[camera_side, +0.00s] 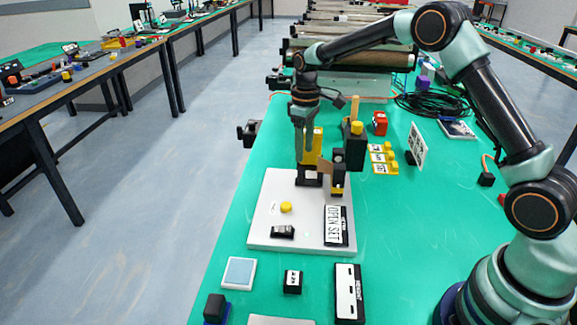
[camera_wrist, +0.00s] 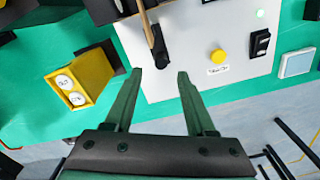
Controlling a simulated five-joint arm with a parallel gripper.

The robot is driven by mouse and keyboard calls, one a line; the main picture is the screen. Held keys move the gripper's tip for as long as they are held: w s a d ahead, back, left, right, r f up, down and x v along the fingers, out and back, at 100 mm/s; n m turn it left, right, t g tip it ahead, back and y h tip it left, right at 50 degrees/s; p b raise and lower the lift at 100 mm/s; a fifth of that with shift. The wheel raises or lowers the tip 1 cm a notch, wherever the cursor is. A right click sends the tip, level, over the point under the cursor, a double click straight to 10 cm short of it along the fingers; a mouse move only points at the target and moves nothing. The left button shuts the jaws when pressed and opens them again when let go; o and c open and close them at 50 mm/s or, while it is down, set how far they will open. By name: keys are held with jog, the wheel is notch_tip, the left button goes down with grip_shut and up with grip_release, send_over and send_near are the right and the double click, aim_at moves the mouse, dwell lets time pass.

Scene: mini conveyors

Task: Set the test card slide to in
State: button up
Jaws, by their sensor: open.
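My gripper (camera_side: 303,158) points down over the back part of a white panel (camera_side: 270,235). In the wrist view its two green fingers (camera_wrist: 158,76) are apart, with nothing between them. Just beyond the fingertips, a dark slim piece (camera_wrist: 160,50) with a tan bar stands over the panel. A label reading "OPEN SET" (camera_side: 334,226) sits on a black piece at the panel's right. I cannot tell for certain which part is the test card slide, or read its position.
The panel carries a yellow button (camera_side: 286,207) and a black rocker switch (camera_side: 283,232). A yellow box (camera_wrist: 82,82) with two round white labels stands left of my fingers. A dark block with a yellow top (camera_side: 356,145) stands right of the gripper. Black cable (camera_side: 435,103) lies behind.

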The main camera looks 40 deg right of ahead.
jog(key=shift+r, duration=2.25)
jog(key=s+a+r+m+t, duration=0.2)
jog(key=s+r+t, duration=0.1)
jog(key=s+r, duration=0.7)
jog(key=s+m+t, duration=0.2)
jog(key=s, duration=1.1)
jog(key=shift+a+f+t, duration=0.15)
jog(key=shift+a+t, duration=0.15)
jog(key=shift+a, duration=0.1)
